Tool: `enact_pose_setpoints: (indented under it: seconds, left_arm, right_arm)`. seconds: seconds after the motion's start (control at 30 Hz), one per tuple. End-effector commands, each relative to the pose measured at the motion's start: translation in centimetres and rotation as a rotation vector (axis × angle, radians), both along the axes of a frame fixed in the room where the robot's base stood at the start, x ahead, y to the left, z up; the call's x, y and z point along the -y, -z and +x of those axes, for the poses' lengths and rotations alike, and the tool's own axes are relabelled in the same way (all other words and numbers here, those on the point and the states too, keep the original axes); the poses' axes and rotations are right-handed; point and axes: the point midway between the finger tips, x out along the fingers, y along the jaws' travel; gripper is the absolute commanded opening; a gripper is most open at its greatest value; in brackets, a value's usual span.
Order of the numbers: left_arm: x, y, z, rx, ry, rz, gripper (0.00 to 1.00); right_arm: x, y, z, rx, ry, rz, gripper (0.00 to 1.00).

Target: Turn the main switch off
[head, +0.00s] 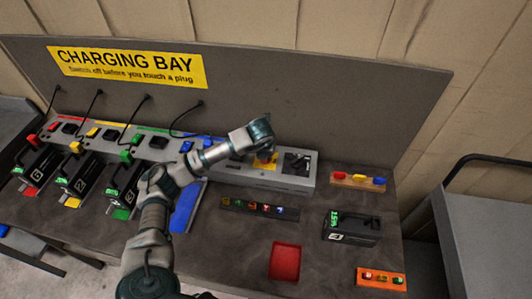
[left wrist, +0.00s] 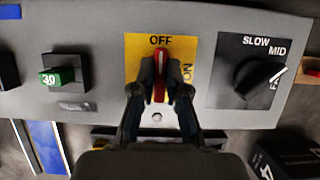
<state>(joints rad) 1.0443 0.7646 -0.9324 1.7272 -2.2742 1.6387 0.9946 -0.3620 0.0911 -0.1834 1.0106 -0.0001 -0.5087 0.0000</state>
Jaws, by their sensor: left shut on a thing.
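The main switch is a red handle (left wrist: 159,82) on a yellow plate (left wrist: 133,46) marked OFF at the top and ON at the right. The handle points up at OFF in the left wrist view. My left gripper (left wrist: 160,78) has one finger on each side of the handle and is shut on it. In the head view my left gripper (head: 263,150) covers most of the switch, and part of the yellow plate (head: 265,166) shows. My right gripper is in neither view.
A black speed dial (left wrist: 260,76) sits right of the switch on the grey panel (head: 235,181). Black battery packs (head: 78,170) stand at left, another (head: 352,227) at right. A red tray (head: 285,262) lies in front.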

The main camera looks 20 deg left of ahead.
Motion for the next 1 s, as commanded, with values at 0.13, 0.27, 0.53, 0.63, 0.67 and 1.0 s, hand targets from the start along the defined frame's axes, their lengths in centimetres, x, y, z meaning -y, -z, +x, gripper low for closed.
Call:
enact_pose_setpoints:
  seconds: [0.13, 0.27, 0.53, 0.63, 0.67, 1.0]
  left_arm:
    - [0.1, 0.6, -0.4, -0.019, 0.0, 0.001, 0.0]
    - [0.1, 0.6, -0.4, -0.019, 0.0, 0.001, 0.0]
    - [0.1, 0.5, -0.2, -0.015, 0.0, 0.001, 0.39]
    - [0.1, 0.4, -0.1, -0.012, 0.001, 0.0, 0.39]
    - [0.1, 0.4, -0.1, -0.01, 0.0, 0.0, 0.39]
    - [0.3, -2.3, -0.9, -0.003, 0.001, -0.001, 0.39]
  right_arm:
    - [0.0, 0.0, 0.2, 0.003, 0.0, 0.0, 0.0]
    - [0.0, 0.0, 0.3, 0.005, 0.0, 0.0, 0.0]
    - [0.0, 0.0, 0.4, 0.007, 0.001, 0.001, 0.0]
    - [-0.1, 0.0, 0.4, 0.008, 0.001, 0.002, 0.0]
    - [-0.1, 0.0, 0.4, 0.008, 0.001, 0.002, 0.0]
    - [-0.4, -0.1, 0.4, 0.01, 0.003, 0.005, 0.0]
